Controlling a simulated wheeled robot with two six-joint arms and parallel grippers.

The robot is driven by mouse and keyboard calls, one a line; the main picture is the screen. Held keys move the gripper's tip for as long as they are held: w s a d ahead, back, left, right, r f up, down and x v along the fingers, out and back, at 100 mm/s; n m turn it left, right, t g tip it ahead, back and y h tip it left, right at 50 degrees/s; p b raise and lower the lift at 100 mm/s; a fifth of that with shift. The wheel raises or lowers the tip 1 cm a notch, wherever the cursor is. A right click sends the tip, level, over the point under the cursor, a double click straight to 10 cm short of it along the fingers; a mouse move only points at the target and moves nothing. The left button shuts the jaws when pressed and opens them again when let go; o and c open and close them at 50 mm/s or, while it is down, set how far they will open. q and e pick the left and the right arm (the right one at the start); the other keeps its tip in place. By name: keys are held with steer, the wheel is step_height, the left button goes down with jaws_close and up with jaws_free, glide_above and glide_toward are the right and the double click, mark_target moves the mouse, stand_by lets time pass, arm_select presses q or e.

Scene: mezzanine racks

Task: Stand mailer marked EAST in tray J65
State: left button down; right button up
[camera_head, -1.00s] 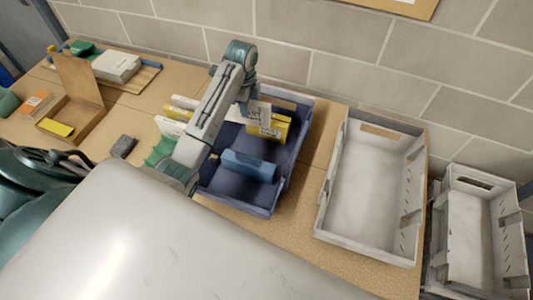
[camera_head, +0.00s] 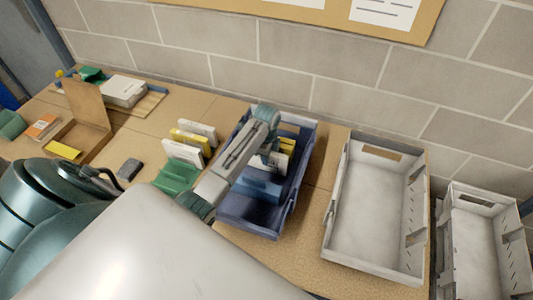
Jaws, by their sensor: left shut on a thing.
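My left gripper (camera_head: 273,156) is over the blue tray (camera_head: 250,225), shut on a mailer (camera_head: 287,147). White and yellow faces show beside the jaws; the arm hides part, and I cannot tell whether they are one mailer or two, or whether the base touches the tray floor. No EAST or J65 marking is readable. A blue block-like thing (camera_head: 258,186) lies in the tray. A green rack (camera_head: 177,177) left of it holds white and yellow mailers (camera_head: 190,139) upright. My right gripper is not in view.
An empty grey tray (camera_head: 333,247) stands right of the blue one, with another grey tray (camera_head: 448,250) beyond it. An open cardboard box (camera_head: 88,106), a dark block (camera_head: 130,169) and a white box (camera_head: 124,91) are on the left. A brick wall closes the back.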

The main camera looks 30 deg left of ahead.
arm_select(q)
steer(key=shift+w+f, duration=0.1)
steer(key=shift+f, duration=0.15)
steer(key=shift+f, duration=0.1)
steer(key=c, duration=1.3)
jaws_free()
